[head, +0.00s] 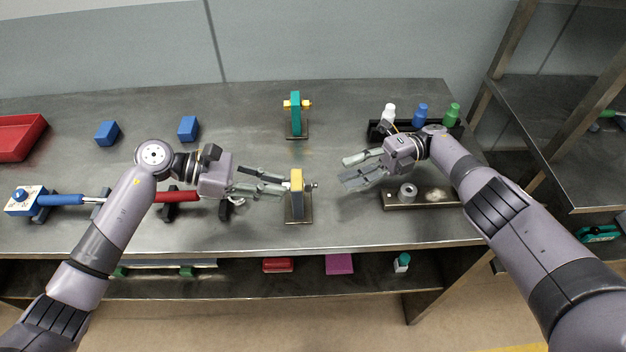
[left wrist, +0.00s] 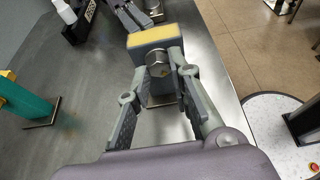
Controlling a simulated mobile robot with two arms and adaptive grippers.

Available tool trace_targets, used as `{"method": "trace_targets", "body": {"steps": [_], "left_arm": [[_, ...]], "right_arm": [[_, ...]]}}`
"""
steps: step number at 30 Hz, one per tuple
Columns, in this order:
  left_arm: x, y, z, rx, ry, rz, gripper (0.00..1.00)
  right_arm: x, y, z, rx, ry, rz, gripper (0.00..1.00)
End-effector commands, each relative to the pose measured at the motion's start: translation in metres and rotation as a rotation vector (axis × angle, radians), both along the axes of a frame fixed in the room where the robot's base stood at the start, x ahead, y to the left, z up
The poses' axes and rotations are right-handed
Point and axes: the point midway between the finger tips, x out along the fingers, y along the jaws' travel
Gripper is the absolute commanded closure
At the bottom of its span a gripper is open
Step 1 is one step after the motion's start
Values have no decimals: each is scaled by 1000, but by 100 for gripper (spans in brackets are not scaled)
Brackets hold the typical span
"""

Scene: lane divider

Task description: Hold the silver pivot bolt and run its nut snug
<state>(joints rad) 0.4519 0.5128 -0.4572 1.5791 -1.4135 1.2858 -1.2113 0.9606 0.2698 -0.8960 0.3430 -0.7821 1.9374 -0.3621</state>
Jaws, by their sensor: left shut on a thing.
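An upright grey block with a yellow top (head: 297,182) stands on a small base plate near the table's front. The silver pivot bolt passes through it, and its threaded end (head: 314,185) sticks out on the right side. My left gripper (head: 285,183) is at the block's left side, shut on the bolt's head. The left wrist view shows the silver head (left wrist: 158,66) between the fingertips, against the block (left wrist: 152,40). My right gripper (head: 350,172) is open and empty, to the right of the bolt end and apart from it. The nut is too small to tell from the bolt end.
A teal post with yellow ends (head: 295,112) stands behind the block. White, blue and green bottles (head: 421,115) stand in a black rack at the back right. Blue blocks (head: 188,128) stand at left.

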Motion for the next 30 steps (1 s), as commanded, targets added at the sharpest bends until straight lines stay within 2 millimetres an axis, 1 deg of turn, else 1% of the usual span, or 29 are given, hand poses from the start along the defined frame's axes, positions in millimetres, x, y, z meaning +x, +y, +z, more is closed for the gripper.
{"method": "trace_targets", "body": {"steps": [8,14,18,21,25,30], "left_arm": [[1,0,1,-4,-1,2,100],[1,0,1,-4,-1,2,100],[1,0,1,-4,-1,2,100],[1,0,1,-4,-1,2,100],[1,0,1,-4,-1,2,100],[1,0,1,-4,-1,2,100]], "right_arm": [[0,-1,19,0,-2,0,60],[-1,-1,49,1,-4,1,60],[0,-1,73,0,-3,0,60],[0,-1,86,0,-2,0,60],[0,-1,96,-1,0,-1,60],[0,0,99,0,1,-1,60]]}}
